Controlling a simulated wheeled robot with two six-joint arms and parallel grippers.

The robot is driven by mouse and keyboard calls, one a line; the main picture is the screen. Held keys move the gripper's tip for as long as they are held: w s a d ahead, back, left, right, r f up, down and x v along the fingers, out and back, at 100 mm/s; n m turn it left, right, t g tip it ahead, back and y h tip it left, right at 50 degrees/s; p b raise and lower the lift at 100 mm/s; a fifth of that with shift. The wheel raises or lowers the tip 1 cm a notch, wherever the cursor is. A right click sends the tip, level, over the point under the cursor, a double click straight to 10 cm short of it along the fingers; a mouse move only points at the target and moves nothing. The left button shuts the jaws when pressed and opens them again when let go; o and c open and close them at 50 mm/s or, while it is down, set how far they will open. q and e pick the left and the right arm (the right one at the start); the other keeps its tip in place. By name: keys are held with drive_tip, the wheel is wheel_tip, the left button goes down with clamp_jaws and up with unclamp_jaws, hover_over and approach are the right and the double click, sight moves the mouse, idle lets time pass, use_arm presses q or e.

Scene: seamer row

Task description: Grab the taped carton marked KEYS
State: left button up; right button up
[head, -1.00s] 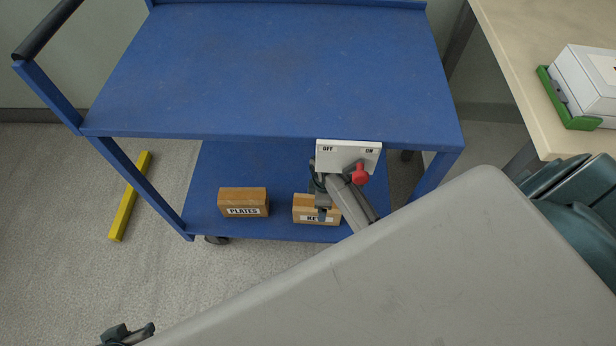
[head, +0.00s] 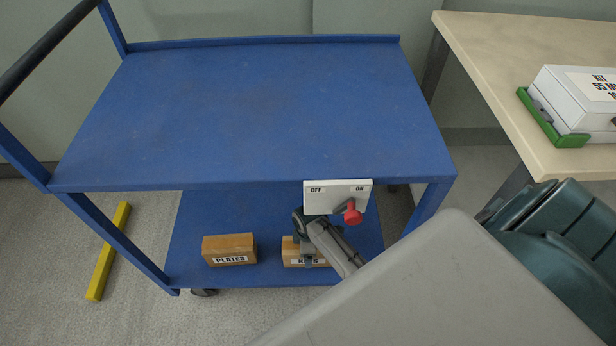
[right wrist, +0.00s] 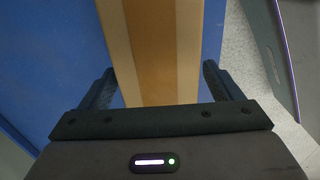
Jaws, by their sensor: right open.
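The carton marked KEYS (head: 290,254) is a small tan box on the cart's lower shelf, its label partly covered by my right gripper (head: 307,259). My right gripper (right wrist: 158,82) is open, with one finger on each side of the carton and a gap showing at the left finger. My left gripper is not in view.
A similar carton marked PLATES (head: 229,250) stands to the left on the lower shelf (head: 190,225). The blue top shelf (head: 250,110) overhangs both. An OFF/ON switch panel (head: 320,199) with a red knob hangs at its front edge, just above my right gripper.

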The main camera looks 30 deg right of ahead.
drive_tip(key=shift+f, duration=0.25)
drive_tip(key=c, duration=1.6)
drive_tip(key=shift+r, duration=0.1)
